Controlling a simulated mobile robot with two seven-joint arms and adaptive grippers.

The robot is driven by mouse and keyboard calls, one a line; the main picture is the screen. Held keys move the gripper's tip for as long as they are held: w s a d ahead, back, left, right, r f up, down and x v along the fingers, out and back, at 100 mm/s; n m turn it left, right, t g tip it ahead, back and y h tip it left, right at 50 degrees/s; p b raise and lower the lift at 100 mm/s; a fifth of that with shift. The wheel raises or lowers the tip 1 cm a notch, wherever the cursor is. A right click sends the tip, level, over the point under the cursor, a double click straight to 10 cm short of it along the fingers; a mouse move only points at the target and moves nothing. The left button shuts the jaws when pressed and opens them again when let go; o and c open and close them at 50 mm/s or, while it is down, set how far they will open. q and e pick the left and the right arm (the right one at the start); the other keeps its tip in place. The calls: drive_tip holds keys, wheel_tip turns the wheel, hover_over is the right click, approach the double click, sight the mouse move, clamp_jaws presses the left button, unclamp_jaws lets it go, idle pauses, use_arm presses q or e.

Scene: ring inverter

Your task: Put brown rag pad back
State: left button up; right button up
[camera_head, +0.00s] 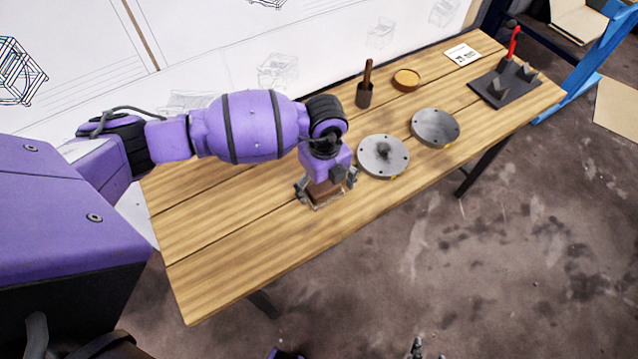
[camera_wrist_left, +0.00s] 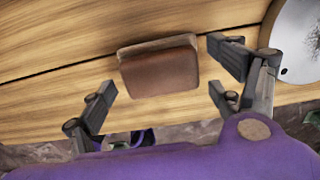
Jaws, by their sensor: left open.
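The brown rag pad (camera_wrist_left: 158,72) lies on the wooden table, seen in the left wrist view as a folded, soft-edged brown block. My left gripper (camera_wrist_left: 160,82) is open, with its fingers on either side of the pad and a visible gap to it. In the head view my left gripper (camera_head: 326,197) is low over the table near its front edge, and the pad (camera_head: 321,187) is mostly hidden beneath it. At the bottom edge of the head view a small dark part, perhaps my right gripper (camera_head: 418,350), shows; its jaws are unclear.
Two round metal plates (camera_head: 383,156) (camera_head: 435,127) lie right of my left gripper on the table (camera_head: 235,245). Farther back are a dark cup with a brown handle (camera_head: 365,92), a shallow amber dish (camera_head: 406,79) and a dark stand with a red-handled tool (camera_head: 505,85). The table's left end is clear.

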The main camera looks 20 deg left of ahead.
sight(324, 186)
use_arm(q)
wheel_tip(324, 186, up, 12)
drive_tip(key=shift+f+p, duration=0.2)
drive_tip(key=shift+p, duration=0.2)
drive_tip(key=shift+w, duration=0.1)
idle(0.6)
